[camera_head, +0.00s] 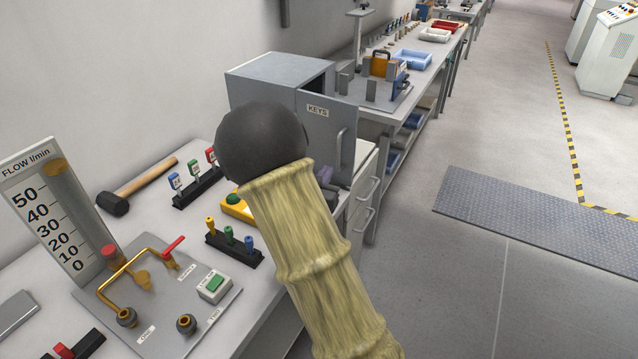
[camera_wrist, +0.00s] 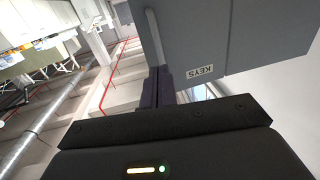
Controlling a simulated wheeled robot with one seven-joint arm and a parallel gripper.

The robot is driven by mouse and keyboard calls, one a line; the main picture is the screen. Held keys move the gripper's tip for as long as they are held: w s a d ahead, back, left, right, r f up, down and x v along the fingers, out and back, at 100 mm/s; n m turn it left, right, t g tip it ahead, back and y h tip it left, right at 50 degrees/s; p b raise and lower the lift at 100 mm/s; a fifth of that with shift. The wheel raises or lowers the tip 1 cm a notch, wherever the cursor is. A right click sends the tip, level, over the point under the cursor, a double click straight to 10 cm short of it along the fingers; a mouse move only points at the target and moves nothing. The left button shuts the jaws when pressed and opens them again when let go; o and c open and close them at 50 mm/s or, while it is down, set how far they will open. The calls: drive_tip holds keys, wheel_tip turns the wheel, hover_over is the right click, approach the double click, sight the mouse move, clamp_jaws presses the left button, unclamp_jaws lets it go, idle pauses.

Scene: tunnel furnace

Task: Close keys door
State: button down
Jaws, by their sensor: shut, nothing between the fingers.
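The grey keys cabinet (camera_head: 268,70) stands on the bench against the wall. Its door (camera_head: 325,135), labelled KEYS, stands ajar, with a dark gap along its top edge. The door has a vertical bar handle (camera_head: 340,152) near its right edge. My arm hides the cabinet's lower front. In the wrist view, the door (camera_wrist: 215,40) fills the upper right, with its handle (camera_wrist: 154,36) on the left. My gripper (camera_wrist: 158,82) is shut and empty, its dark fingertips close to the door near the handle's end. I cannot tell whether they touch it.
Key racks (camera_head: 197,185), a hammer (camera_head: 140,185) and a valve panel (camera_head: 160,300) lie on the near bench. Drawers (camera_head: 365,190) are below the cabinet. A further bench with a blue tray (camera_head: 412,58) runs behind.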

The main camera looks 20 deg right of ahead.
sight(338, 155)
drive_tip(key=x, duration=0.6)
drive_tip(key=shift+w+d+p, duration=0.15)
drive_tip(key=shift+p, duration=0.25)
drive_tip(key=shift+w, duration=0.1)
